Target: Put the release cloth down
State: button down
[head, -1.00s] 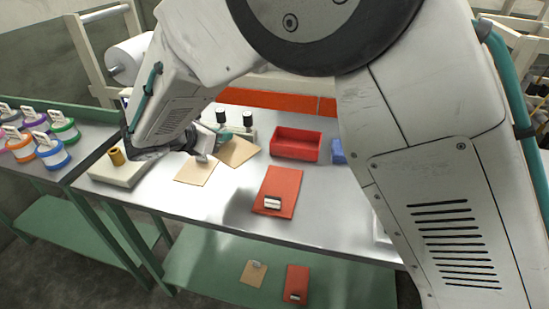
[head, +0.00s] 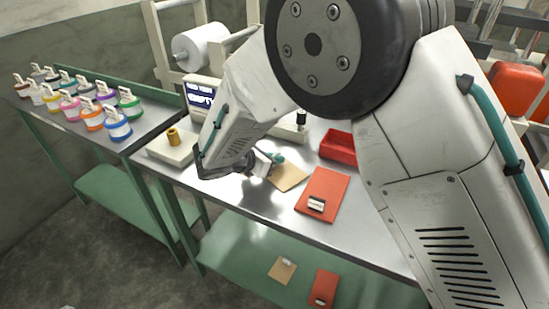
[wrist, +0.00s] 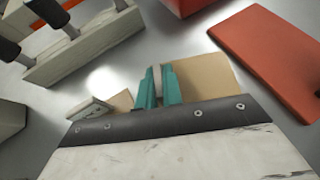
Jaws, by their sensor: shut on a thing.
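My gripper (wrist: 158,75) has its teal fingers shut on a narrow pale tab, which I take as part of the release cloth. A tan sheet (wrist: 205,82) shows just beyond and right of the fingers in the wrist view. It also shows on the bench in the head view (head: 290,178). A smaller tan patch (wrist: 122,103) with a pale block shows left of the fingers. My gripper is low over the metal bench in the head view (head: 273,158), partly hidden by my arm. I cannot tell whether the held cloth touches the bench.
A red pad with a clip (head: 325,190) lies right of the tan sheet, with a red bin (head: 339,147) behind. Another tan piece (head: 282,270) and red pad (head: 323,288) lie on the lower shelf.

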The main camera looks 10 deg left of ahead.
jog(key=shift+f, duration=0.15)
jog(key=c, duration=1.6)
grip_release()
jog(key=shift+o, duration=0.2)
jog(key=shift+r, duration=0.2)
jog(key=v, duration=1.2)
jog(key=shift+s, duration=0.1)
